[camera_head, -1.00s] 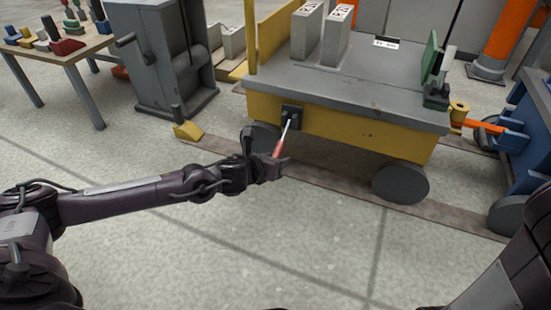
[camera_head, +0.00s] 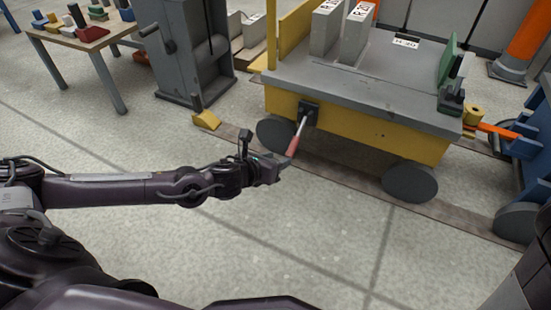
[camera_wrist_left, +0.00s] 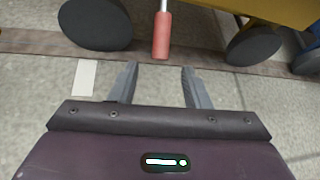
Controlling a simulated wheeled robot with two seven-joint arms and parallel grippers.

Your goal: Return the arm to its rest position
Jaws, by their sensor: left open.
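My left arm (camera_head: 110,190) reaches in from the left of the head view. My left gripper (camera_head: 282,170) is at its end, in front of the yellow cart's near side. In the left wrist view the gripper (camera_wrist_left: 160,80) has its two fingers apart with nothing between them. A lever with a red handle (camera_head: 293,146) hangs tilted from a dark bracket on the cart. In the wrist view the red handle (camera_wrist_left: 162,36) is just beyond the fingertips, apart from them. My right gripper is out of view.
The yellow cart (camera_head: 360,137) stands on floor rails and carries grey blocks (camera_head: 357,32). A grey stand with a crank (camera_head: 185,60) and a table (camera_head: 72,40) with small coloured parts are behind left. An orange coupling (camera_head: 495,130) is at right. The near floor (camera_head: 290,235) is clear.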

